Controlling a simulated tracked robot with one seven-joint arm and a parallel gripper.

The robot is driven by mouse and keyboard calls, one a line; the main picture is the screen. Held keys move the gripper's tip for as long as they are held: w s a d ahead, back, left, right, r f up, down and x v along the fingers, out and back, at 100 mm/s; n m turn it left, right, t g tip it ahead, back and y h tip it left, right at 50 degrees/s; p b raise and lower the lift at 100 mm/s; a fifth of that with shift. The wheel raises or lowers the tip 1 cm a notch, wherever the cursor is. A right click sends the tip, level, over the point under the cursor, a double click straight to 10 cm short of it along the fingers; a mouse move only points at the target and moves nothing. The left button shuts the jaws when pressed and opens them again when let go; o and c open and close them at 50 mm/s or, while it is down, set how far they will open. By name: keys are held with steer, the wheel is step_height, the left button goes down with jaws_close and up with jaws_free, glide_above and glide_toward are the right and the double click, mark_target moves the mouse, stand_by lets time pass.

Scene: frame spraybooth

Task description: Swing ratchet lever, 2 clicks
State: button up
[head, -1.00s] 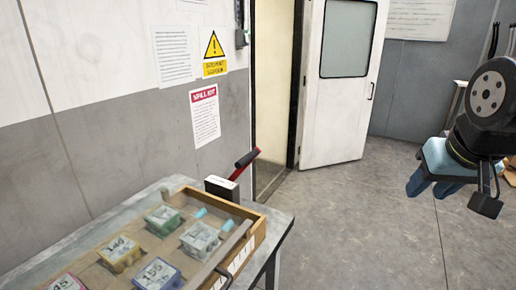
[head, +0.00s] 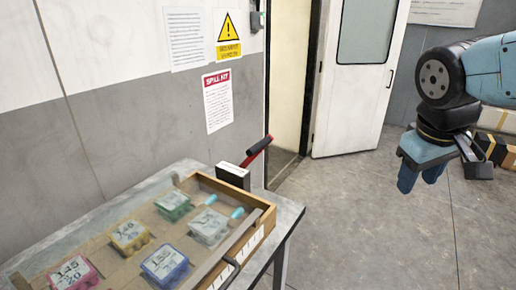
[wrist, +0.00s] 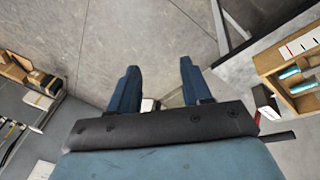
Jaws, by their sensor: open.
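My gripper (head: 421,178) is open and empty, over the floor well to the right of the lever. In the wrist view my gripper (wrist: 160,85) shows two blue fingers apart, with nothing between them but floor and a small pale thing beyond. The box also shows in the wrist view (wrist: 266,100) at the right, with the lever partly visible.
The wooden tray (head: 262,226) on a grey table (head: 288,213) holds several coloured labelled blocks under a clear cover. A white door (head: 355,90) stands open behind. Boxes (head: 495,148) lie at the far right. The floor between table and arm is clear.

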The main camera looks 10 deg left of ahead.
steer(key=w+a+f+n+h, duration=0.3)
steer(key=w+a+n+h, duration=0.25)
steer(key=a+n, duration=0.3)
steer(key=n+t, duration=1.4)
steer(key=n, duration=0.4)
glide_toward(255, 149)
steer(key=x, duration=1.1)
steer(key=shift+w+a+f, duration=0.25)
steer(key=shift+a+f, duration=0.1)
steer(key=shift+a, duration=0.05)
jaws_close()
